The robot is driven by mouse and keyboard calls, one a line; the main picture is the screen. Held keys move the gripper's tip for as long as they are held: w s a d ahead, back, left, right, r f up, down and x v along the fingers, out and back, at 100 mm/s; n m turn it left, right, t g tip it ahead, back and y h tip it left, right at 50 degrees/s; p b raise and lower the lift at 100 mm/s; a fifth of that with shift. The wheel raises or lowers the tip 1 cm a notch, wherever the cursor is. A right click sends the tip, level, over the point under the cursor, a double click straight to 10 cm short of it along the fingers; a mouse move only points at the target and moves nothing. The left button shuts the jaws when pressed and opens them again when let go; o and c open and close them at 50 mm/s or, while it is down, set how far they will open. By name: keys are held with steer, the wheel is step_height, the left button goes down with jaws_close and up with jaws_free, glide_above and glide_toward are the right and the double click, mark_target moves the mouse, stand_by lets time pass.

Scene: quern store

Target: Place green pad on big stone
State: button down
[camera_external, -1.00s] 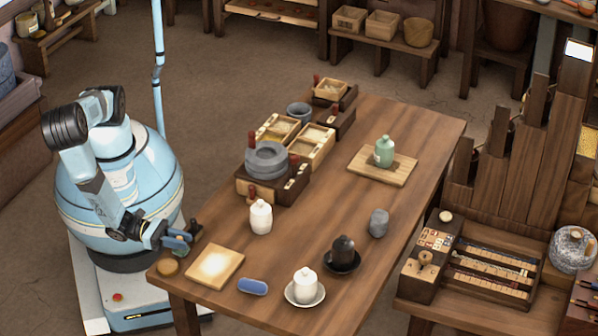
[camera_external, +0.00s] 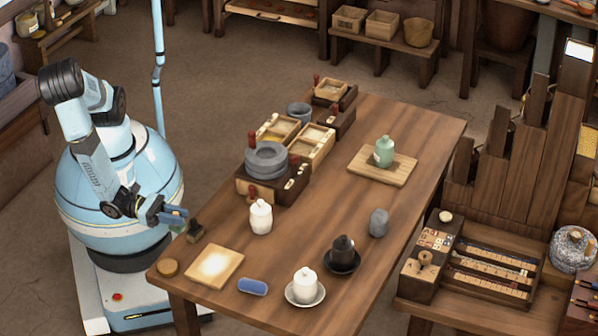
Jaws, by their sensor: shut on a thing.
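My gripper (camera_external: 178,218) is shut at the left edge of the table, raised above it. A small green piece, the green pad (camera_external: 179,228), shows at its jaws, mostly hidden by the blue fingers. The big stone (camera_external: 266,155) is a round grey stack with a hollow top. It sits on a dark wooden stand at the table's left side, to the right of and beyond my gripper. A smaller grey stone (camera_external: 378,222) lies at the right of the table.
A dark stamp-like object (camera_external: 195,231) stands just right of my gripper. A white lidded jar (camera_external: 260,217) stands in front of the big stone. A pale square board (camera_external: 214,267), a blue pad (camera_external: 253,286) and lidded cups are nearer. The table's middle is clear.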

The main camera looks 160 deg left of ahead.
steer(key=w+a+r+n+g+y, duration=0.1)
steer(key=w+a+g, duration=0.15)
steer(key=a, duration=1.05)
steer(key=w+a+r+n+g+y, duration=0.1)
steer(key=w+a+r+n, duration=0.15)
steer(key=a, duration=0.95)
steer(key=s+a+r+n+g+y, duration=0.1)
steer(key=s+a+r+g, duration=0.15)
steer(key=a, duration=0.95)
steer(key=s+a+r+g, duration=0.1)
steer(key=s+a+r, duration=0.25)
steer(key=a, duration=0.75)
glide_above(380, 215)
step_height(380, 215, down, 9)
steer(key=shift+s+d+f, duration=0.1)
steer(key=shift+d, duration=0.05)
steer(key=shift+w+f, duration=0.2)
steer(key=shift+f, duration=1.55)
steer(key=c, duration=0.9)
jaws_free()
steer(key=shift+f, duration=0.15)
